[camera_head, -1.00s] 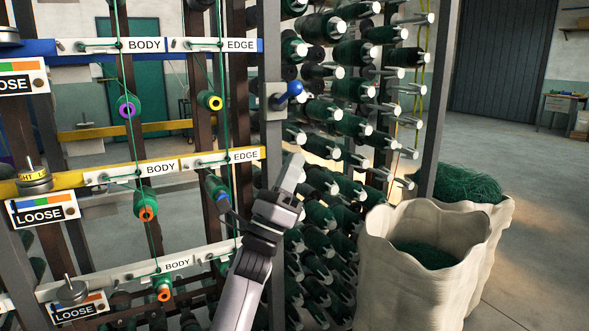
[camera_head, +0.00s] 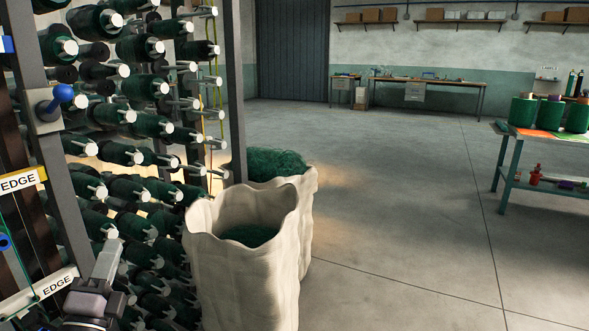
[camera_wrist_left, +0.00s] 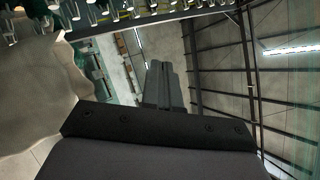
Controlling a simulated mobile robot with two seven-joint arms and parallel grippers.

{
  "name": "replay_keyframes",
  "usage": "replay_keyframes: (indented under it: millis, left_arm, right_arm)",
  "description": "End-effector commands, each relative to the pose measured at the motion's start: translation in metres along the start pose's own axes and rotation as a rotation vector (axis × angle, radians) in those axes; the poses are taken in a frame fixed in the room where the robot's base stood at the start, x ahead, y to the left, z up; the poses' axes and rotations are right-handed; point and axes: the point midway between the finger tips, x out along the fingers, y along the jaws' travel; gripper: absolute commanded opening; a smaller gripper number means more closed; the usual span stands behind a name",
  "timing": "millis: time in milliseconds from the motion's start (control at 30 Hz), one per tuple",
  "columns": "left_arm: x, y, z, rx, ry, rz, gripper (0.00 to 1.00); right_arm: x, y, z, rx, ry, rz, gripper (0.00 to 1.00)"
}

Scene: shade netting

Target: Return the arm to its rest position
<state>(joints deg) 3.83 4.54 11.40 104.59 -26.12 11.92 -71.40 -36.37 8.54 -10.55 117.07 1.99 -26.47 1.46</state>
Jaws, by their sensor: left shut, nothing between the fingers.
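My left gripper (camera_head: 106,262) shows at the lower left of the head view, in front of the spool rack (camera_head: 140,130). It is shut and holds nothing. In the left wrist view its closed fingers (camera_wrist_left: 162,88) point up the picture, with roof beams beyond. Only the wrist end of this arm shows in the head view; the rest is cut off by the lower edge. My right gripper is in neither view.
Two pale sacks with green netting, a front one (camera_head: 240,280) and a rear one (camera_head: 305,190), stand right of the gripper. A blue-knobbed lever (camera_head: 62,94) is on the rack post. A table with green rolls (camera_head: 508,160) stands far right. The middle floor is clear.

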Motion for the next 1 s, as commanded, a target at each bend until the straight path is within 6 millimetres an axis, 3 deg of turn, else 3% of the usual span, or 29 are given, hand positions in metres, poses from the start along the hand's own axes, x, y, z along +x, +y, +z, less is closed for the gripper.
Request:
replay_keyframes:
  millis: [100,167,300,500,667,733,1000]
  left_arm:
    - [-0.051,0.045,-0.033,-0.342,0.026,0.216,0.00]
    - [-0.079,0.064,-0.049,-0.514,0.017,0.328,0.00]
    - [-0.154,0.101,-0.089,-0.901,-0.059,0.610,0.00]
    - [-0.268,0.123,-0.140,-1.346,-0.289,0.994,0.00]
    - [-0.356,0.117,-0.173,-1.601,-0.546,1.265,0.00]
    - [-0.340,0.098,-0.166,-1.603,-0.546,1.250,0.00]
    - [-0.317,0.056,-0.148,-1.583,-0.545,1.235,0.00]
  right_arm:
    - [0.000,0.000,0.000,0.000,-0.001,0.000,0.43]
    - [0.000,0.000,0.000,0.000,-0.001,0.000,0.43]
    - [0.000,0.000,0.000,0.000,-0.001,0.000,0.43]
    - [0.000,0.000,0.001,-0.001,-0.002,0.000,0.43]
    - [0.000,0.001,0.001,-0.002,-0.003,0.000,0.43]
    - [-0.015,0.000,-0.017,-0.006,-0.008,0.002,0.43]
    - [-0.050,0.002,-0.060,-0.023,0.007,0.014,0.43]
